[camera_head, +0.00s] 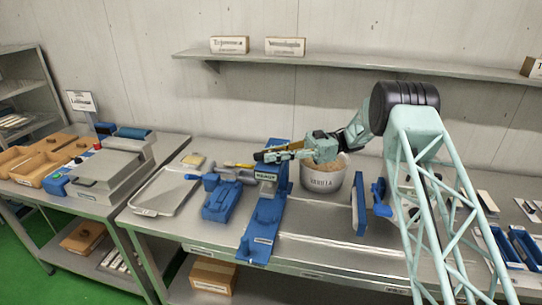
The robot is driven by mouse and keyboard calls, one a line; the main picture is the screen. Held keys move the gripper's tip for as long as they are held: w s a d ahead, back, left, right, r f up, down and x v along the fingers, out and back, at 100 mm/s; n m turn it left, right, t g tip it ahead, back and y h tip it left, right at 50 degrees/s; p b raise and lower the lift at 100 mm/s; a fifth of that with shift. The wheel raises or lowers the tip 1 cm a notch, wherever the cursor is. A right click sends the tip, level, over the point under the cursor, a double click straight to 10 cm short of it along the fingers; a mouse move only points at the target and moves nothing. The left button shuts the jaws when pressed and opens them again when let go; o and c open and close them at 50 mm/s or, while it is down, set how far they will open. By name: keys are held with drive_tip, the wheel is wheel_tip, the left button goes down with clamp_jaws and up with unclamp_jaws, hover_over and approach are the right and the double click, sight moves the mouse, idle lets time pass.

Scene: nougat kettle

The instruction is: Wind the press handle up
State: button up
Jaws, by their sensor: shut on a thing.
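The blue press (267,205) stands near the middle of the bench, with an upright column, a white label and a long base plate reaching toward the front edge. My gripper (264,155) is at the top of the press column, reaching in from the right. Its dark fingers are shut on a part there, which I take to be the press handle. The handle itself is mostly hidden by the fingers and too small to make out clearly.
A labelled pale kettle (322,181) with light contents stands just right of the press, below my arm. A blue device (221,198) sits close on the left, beside a metal tray (150,211). A blue upright plate (359,206) stands right; the bench between is bare.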

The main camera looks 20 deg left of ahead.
drive_tip(key=shift+n+g+h, duration=0.4)
drive_tip(key=shift+g, duration=0.1)
drive_tip(key=o, duration=0.8)
drive_tip(key=shift+s+a, duration=0.1)
drive_tip(key=shift+o, duration=0.2)
drive_tip(key=v, duration=0.7)
drive_tip(key=shift+d, duration=0.2)
